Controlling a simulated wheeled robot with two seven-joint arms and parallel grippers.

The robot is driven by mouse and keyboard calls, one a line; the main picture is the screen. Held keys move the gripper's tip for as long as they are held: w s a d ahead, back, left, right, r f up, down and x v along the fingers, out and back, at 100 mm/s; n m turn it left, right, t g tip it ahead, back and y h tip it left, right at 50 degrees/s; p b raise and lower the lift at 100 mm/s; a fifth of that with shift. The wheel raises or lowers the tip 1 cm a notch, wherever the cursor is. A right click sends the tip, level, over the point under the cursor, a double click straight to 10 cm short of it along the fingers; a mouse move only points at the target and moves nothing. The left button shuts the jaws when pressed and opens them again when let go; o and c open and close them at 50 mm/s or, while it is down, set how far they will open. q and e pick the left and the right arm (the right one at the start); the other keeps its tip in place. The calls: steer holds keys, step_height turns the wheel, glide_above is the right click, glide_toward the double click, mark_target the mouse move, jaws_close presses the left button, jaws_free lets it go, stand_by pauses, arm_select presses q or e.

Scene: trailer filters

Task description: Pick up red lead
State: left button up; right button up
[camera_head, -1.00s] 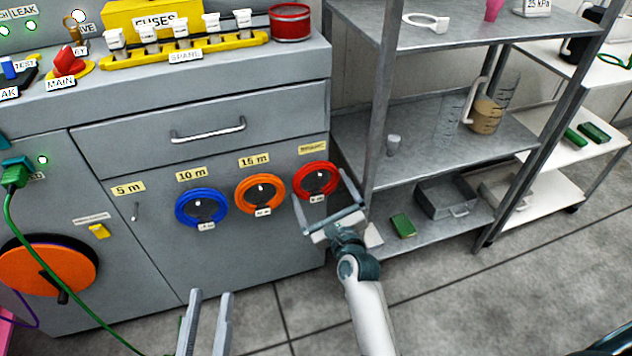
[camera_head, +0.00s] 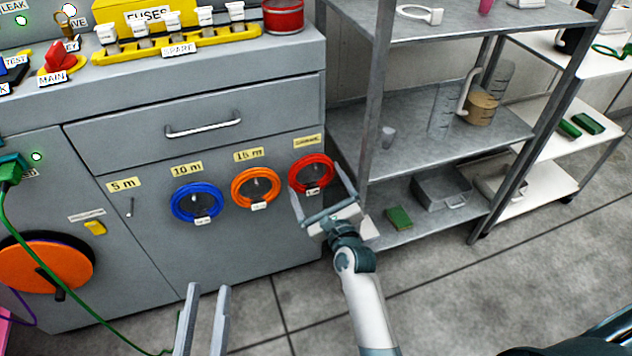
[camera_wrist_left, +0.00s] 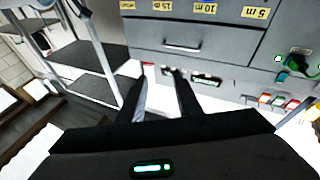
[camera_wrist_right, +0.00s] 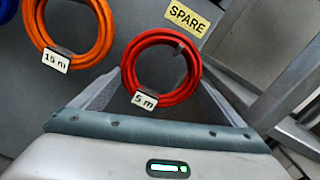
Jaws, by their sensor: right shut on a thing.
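The red lead (camera_head: 312,158) is a coiled ring hanging on the grey cabinet front under a "SPARE" label. It also shows in the right wrist view (camera_wrist_right: 192,85), with a white "5 m" tag on it. My right gripper (camera_head: 314,177) is shut on the red lead, one finger on each side of the coil, which is still at the cabinet front. My left gripper (camera_head: 208,288) is open and empty, low in front of the cabinet, its fingers a small gap apart. In the left wrist view nothing shows between its fingers (camera_wrist_left: 160,78).
The orange lead (camera_head: 237,186) and blue lead (camera_head: 178,206) hang to the left of the red one. Right of the cabinet stands a metal shelf unit (camera_head: 440,110) close to my right gripper. A green cable hangs at far left. The floor in front is clear.

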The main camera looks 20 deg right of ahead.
arm_select(q)
step_height(320, 180, down, 12)
steer(key=a+g+y+p, duration=0.2)
steer(key=g+y+p, duration=0.15)
steer(key=g, duration=0.35)
arm_select(e)
step_height(320, 180, up, 7)
steer(key=p, duration=0.5)
steer(key=shift+s+r, duration=0.15)
steer(key=p, duration=0.2)
glide_toward(314, 157)
steer(key=s, duration=1.1)
arm_select(q)
steer(key=s+a+f+g+y, duration=0.3)
steer(key=s+a+f+g, duration=0.4)
steer(key=s+a+g, duration=0.1)
steer(key=shift+a+f+n+g, duration=0.2)
steer(key=shift+a+n+g, duration=0.2)
steer(key=shift+a, duration=0.35)
arm_select(e)
steer(key=shift+s+d, duration=0.2)
steer(key=shift+s, duration=0.45)
arm_select(q)
steer(key=shift+s, duration=0.1)
steer(key=shift+w, duration=0.2)
